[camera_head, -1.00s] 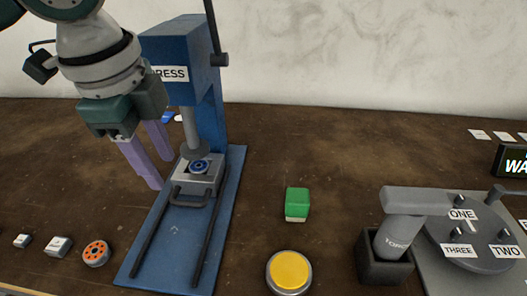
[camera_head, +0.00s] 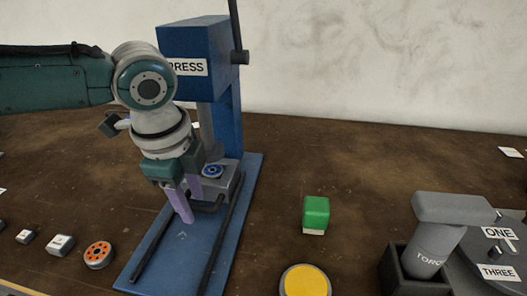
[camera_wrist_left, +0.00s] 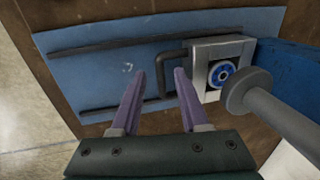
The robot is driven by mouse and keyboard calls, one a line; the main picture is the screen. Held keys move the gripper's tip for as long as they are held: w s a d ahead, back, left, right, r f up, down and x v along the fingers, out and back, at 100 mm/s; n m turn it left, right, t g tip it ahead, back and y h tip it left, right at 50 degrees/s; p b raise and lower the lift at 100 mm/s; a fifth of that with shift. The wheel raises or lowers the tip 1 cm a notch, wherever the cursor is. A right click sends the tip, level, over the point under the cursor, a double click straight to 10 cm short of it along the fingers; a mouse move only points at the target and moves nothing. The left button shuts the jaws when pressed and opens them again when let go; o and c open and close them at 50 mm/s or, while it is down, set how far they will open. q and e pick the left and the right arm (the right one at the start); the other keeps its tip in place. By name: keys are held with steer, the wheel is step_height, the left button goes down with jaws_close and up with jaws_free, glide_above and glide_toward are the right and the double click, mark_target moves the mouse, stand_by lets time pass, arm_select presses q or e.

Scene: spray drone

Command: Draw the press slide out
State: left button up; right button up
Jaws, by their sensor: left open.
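The blue press (camera_head: 196,40) stands at the back left, with its base plate and two dark rails running toward me. The press slide (camera_head: 228,180) is a grey block at the column end of the rails, under the ram. A blue round part (camera_head: 212,171) sits on it. Its dark handle (camera_head: 208,206) faces me, and also shows in the left wrist view (camera_wrist_left: 163,75). My left gripper (camera_head: 188,203) is open and empty, its purple fingers pointing down at the handle. In the wrist view the handle lies just beyond the fingertips, between them; contact cannot be told. My right gripper is not in view.
A green block (camera_head: 316,213) and a yellow button (camera_head: 305,282) lie right of the press. A torque tool (camera_head: 432,243) stands in a dark holder further right. An orange round part (camera_head: 98,254) and small grey blocks (camera_head: 60,245) lie left of the base plate.

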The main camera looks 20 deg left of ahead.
arm_select(q)
jaws_close()
stand_by(0.3)
steer(key=shift+r, duration=0.1)
stand_by(1.0)
